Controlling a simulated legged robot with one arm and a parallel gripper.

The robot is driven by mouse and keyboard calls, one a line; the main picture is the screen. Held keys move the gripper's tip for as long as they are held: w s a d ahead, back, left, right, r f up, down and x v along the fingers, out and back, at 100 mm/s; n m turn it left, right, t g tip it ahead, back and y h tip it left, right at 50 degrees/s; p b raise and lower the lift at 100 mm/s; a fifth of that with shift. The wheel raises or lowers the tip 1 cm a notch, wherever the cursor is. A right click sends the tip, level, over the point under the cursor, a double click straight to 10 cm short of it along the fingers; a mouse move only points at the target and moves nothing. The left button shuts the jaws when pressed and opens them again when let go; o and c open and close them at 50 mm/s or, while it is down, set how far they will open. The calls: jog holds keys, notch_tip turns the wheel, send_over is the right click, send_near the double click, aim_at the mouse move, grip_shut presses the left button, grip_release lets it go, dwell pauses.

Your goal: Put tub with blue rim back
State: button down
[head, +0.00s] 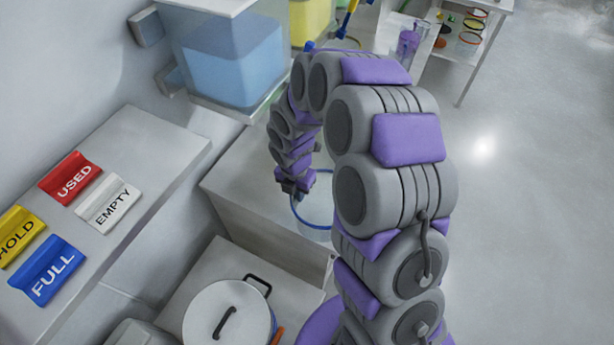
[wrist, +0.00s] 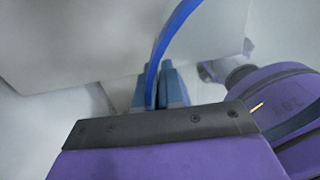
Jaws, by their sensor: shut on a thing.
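The tub with the blue rim (head: 318,212) is a clear, pale tub, partly hidden behind my arm in the head view. My gripper (head: 298,186) is at the left side of its rim. In the wrist view the blue rim (wrist: 172,38) runs up from between the two blue fingers of my gripper (wrist: 160,90), which are closed on it. The tub is beside or over the light bench; I cannot tell whether its base touches anything.
A tank of blue liquid (head: 232,62) and a yellow one (head: 312,20) stand at the back. A shelf at left holds signs reading USED (head: 72,178), EMPTY (head: 108,204), HOLD (head: 18,236) and FULL (head: 48,270). A lidded pot (head: 228,312) stands in front. Open floor (head: 530,200) lies right.

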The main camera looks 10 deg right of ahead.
jog(key=w+d+f+b, duration=0.1)
jog(key=w, duration=0.2)
jog(key=w+d+f+b, duration=0.1)
jog(key=w+f, duration=0.1)
jog(key=w, duration=0.1)
jog(key=w+d+f+b, duration=0.1)
jog(key=w, duration=0.3)
jog(key=shift+f, duration=0.15)
jog(key=shift+d+f, duration=0.1)
jog(key=shift+f, duration=0.05)
jog(key=shift+d, duration=0.25)
jog(key=c, duration=1.7)
grip_release()
jog(key=o, duration=0.4)
jog(key=shift+a, duration=0.4)
jog(key=shift+o, duration=0.2)
jog(key=shift+d, duration=0.1)
